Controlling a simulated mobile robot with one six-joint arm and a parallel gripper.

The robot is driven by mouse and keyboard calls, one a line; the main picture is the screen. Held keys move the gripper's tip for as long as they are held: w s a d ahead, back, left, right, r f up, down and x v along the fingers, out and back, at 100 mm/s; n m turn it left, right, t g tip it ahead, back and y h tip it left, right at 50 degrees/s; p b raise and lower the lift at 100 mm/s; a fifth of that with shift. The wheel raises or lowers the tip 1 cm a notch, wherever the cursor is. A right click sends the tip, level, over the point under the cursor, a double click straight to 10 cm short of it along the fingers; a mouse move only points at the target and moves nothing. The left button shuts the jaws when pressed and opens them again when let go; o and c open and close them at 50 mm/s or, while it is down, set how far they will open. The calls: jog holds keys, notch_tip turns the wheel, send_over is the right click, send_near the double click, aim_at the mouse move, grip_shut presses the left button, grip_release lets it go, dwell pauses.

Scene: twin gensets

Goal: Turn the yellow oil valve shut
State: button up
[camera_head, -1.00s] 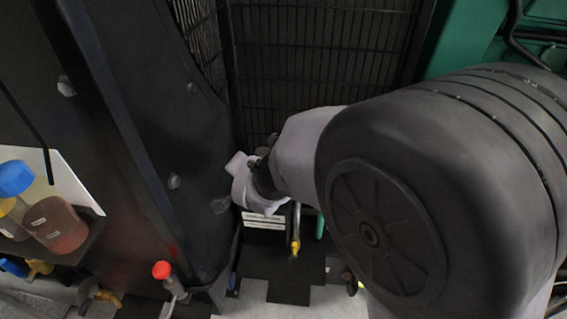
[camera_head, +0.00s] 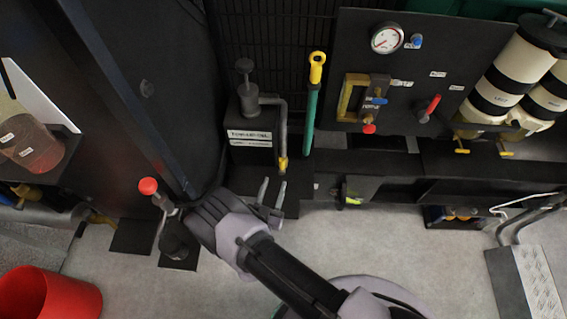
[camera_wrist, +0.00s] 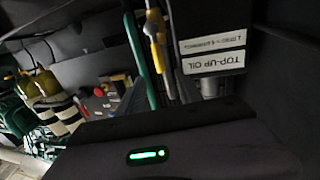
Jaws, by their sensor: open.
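A black top-up oil box (camera_head: 248,148) with a white label stands at centre. A bent grey pipe beside it ends in a yellow valve-like piece (camera_head: 283,163). That yellow piece also shows in the wrist view (camera_wrist: 156,50), next to a green hose. Small yellow taps (camera_head: 462,147) sit under the striped canisters at right; I cannot tell for certain which yellow part is the oil valve. My gripper (camera_head: 271,192) is open and empty. Its fingers point up towards the pipe's yellow end, just below it and seemingly apart from it.
A red-knobbed lever (camera_head: 148,187) stands just left of my gripper. A green hose with a yellow top (camera_head: 317,68) rises right of the pipe. A gauge panel (camera_head: 425,60) is at upper right. A red bucket (camera_head: 45,297) stands lower left.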

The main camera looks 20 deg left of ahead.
aim_at(281, 165)
jog(key=w+b, duration=0.2)
jog(key=w, duration=0.8)
jog(key=shift+w+a+b, duration=0.1)
jog(key=shift+a+b, duration=0.1)
jog(key=shift+b, duration=0.15)
grip_shut()
dwell(0.7)
